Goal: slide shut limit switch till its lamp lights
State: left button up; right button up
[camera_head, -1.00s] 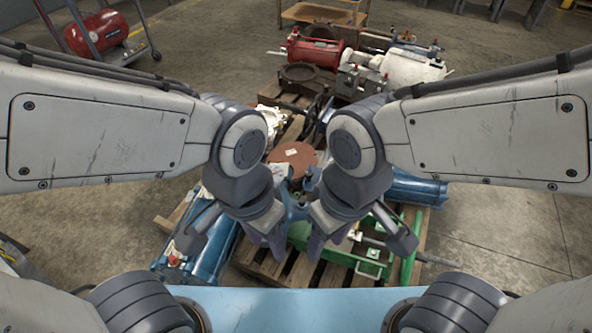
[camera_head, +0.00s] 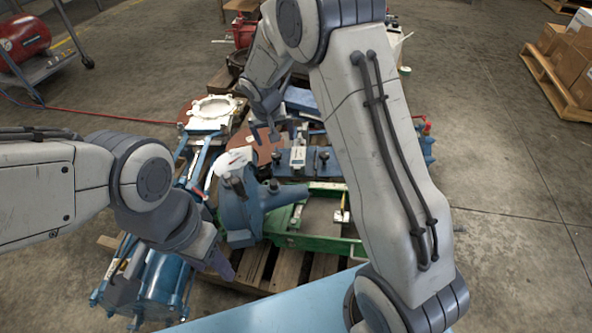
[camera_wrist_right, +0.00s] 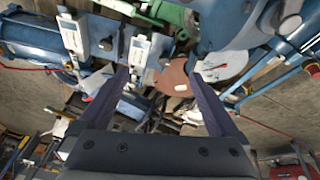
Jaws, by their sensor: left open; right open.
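In the head view a small pale block (camera_head: 298,157), possibly the limit switch, stands on a dark-blue flat body (camera_head: 330,165). In the right wrist view two such pale blocks, a nearer one (camera_wrist_right: 138,52) and a farther one (camera_wrist_right: 70,33), sit on blue metal. I cannot tell which is the limit switch, and no lit lamp is distinguishable. My right gripper (camera_head: 264,132) is open and empty, above the pallet beside the pale block; its fingers (camera_wrist_right: 158,76) spread at the blocks' side in the wrist view. My left gripper (camera_head: 172,280) is open over the pallet's front left, apart from the blocks.
A blue casting (camera_head: 243,212) and a green frame (camera_head: 312,240) stand in front. A white ring flange (camera_head: 212,108) and a blue cylinder (camera_head: 160,278) are left. My right forearm hides part of the pallet's right side.

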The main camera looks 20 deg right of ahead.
aim_at(298, 158)
jog(key=w+d+f+b, duration=0.1)
jog(key=w+d+f, duration=0.1)
jog(key=f, duration=0.2)
jog(key=w+d+f+m+b, duration=0.1)
jog(key=w+d+f, duration=0.1)
jog(key=f, duration=0.3)
jog(key=w+d+f+m+b, duration=0.1)
jog(key=w+d+f+b, duration=0.1)
jog(key=d+f, duration=0.2)
jog(key=shift+w+d+f+t+h, duration=0.1)
jog(key=shift+w+f+t+h, duration=0.1)
jog(key=shift+f+t+h, duration=0.15)
pick_arm(q)
notch_tip(298, 158, down, 10)
jog(key=b, duration=0.4)
pick_arm(e)
jog(key=x, duration=0.9)
jog(key=shift+w+d+f, duration=0.1)
jog(key=shift+d+f, duration=0.05)
jog(key=shift+f, duration=0.2)
pick_arm(q)
jog(key=shift+r, duration=0.1)
